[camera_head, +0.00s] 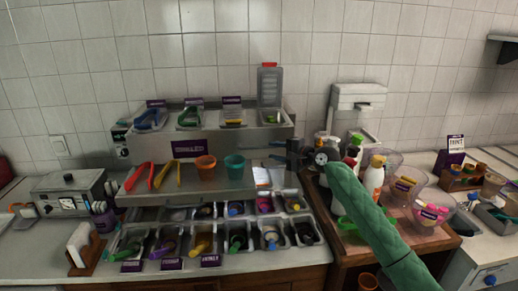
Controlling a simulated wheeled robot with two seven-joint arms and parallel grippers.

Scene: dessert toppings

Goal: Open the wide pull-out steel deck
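A wide steel deck (222,184) sits in the middle of the topping station, below the upper steel shelf (215,131) and above the topping pans. Red tongs (139,176), yellow tongs (165,176), an orange cup (205,166) and a teal cup (235,166) stand or lie on it. My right gripper (274,150) comes in from the right on a green-sleeved arm. Its dark fingers point left near the deck's right end and look apart, with nothing seen between them. I cannot tell whether they touch the steel. My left gripper is not in view.
Several filled topping pans (201,243) lie in front of and below the deck. Bottles (373,175) and clear bowls (431,212) crowd the wooden stand at right. A steel appliance (68,196) and napkin holder (84,247) stand at left.

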